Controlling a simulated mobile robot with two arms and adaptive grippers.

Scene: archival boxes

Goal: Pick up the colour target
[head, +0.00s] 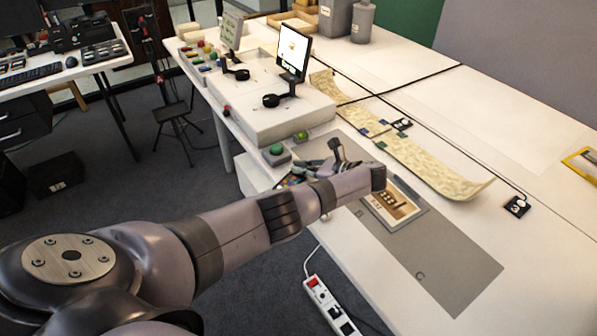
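The colour target (288,182), a small dark card with coloured patches, lies near the table's front edge. It is partly hidden behind my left arm and gripper. My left arm comes in from the lower left and bends back at the wrist. My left gripper (312,168) is low over the table, right beside the colour target. I cannot tell whether its fingers touch the target or how far apart they are. My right gripper is not in view.
A grey mat (452,262) holds a framed picture (393,206). A long pale scroll (425,167) lies behind. A white box (285,110) with a lit screen (293,50) and a green button (276,150) stand further back. A power strip (331,308) is below the table edge.

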